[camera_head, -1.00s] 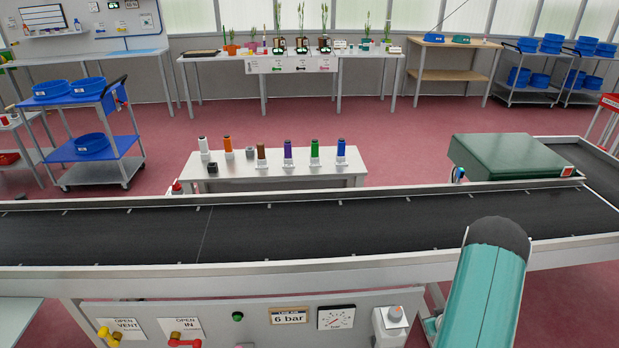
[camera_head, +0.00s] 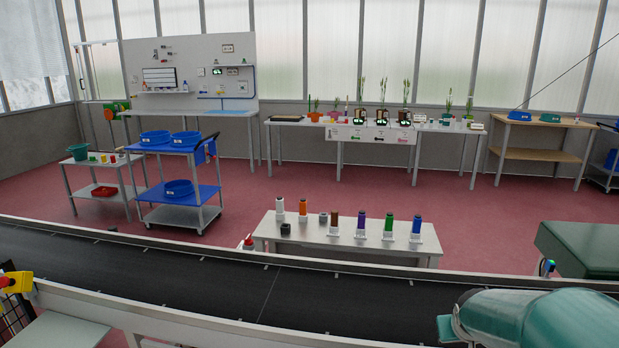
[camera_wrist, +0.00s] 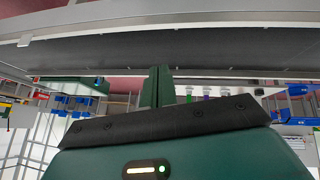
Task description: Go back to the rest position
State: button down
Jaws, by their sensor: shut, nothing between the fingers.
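My gripper (camera_wrist: 158,86) shows in the wrist view as a dark green body with its fingers together and nothing between them. The wrist picture is upside down, with the conveyor belt (camera_wrist: 190,58) across its top. My gripper cannot be made out in the head view. There my teal arm fills the lower right corner, in front of the black conveyor belt (camera_head: 200,275). The gripper is apart from the belt and touches nothing that I can see.
Beyond the belt stands a low white table (camera_head: 345,242) with several coloured bottles. A green box (camera_head: 580,250) is at the right. A blue cart (camera_head: 178,190) with blue bowls stands at the left. A plant bench (camera_head: 380,128) is at the back. Red floor lies open between them.

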jog(key=s+a+r+y, duration=0.1)
jog(key=s+a+r, duration=0.2)
jog(key=s+a, duration=0.3)
jog(key=s+a+r+n+y, duration=0.1)
jog(key=s+a+r, duration=0.2)
jog(key=s+a, duration=0.3)
jog(key=s+a+r+y, duration=0.1)
jog(key=s+a+r, duration=0.3)
jog(key=s+a, duration=0.2)
jog(key=shift+s+a+g, duration=0.2)
jog(key=shift+a+g, duration=0.1)
jog(key=shift+a, duration=0.05)
